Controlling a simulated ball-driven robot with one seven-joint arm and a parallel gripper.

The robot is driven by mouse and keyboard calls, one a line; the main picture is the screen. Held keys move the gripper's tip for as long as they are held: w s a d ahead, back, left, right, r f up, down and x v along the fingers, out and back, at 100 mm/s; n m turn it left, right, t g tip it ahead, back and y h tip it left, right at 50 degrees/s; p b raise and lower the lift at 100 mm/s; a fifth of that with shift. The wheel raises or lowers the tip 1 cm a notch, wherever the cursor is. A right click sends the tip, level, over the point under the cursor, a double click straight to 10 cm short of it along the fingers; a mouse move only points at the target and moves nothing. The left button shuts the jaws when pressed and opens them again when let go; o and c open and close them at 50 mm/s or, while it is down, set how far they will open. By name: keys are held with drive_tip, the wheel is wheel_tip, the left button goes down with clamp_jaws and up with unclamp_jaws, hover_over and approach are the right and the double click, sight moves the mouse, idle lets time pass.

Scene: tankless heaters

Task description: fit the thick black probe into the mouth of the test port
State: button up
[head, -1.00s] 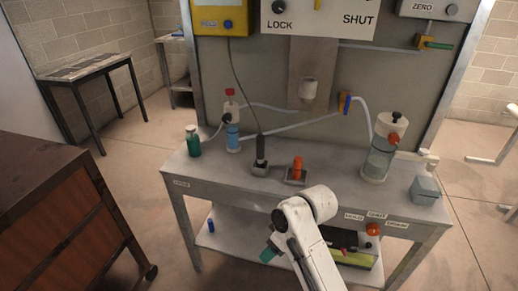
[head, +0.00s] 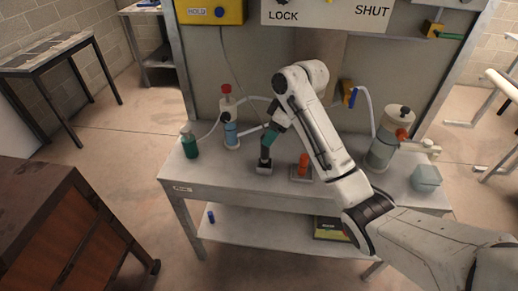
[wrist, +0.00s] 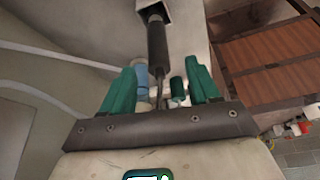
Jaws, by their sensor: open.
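The thick black probe (head: 265,153) stands upright in a small grey holder (head: 264,169) on the bench, with a thin cable rising from it. In the wrist view the probe (wrist: 157,45) lies between the two green fingers, its far end in the holder (wrist: 154,11). My gripper (head: 268,141) is open at the probe's upper part; it also shows in the wrist view (wrist: 160,75), with gaps between the probe and both fingers. I cannot tell for certain which fitting is the test port; my arm hides part of the panel.
An orange-topped piece on a grey base (head: 303,164) stands just right of the probe. A blue-filled bottle (head: 230,135) and a green bottle (head: 189,146) stand left. A clear canister (head: 383,150) and a grey-blue block (head: 425,178) stand right. The bench's front left is clear.

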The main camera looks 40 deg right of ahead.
sight(265, 155)
drive_tip(key=d+p+x, duration=0.1)
drive_tip(key=x, duration=0.5)
drive_tip(key=shift+w+a+f, duration=0.25)
drive_tip(key=shift+a+f, duration=0.05)
drive_tip(key=shift+a, duration=0.2)
drive_tip(key=c, duration=1.1)
drive_tip(key=shift+r, duration=0.15)
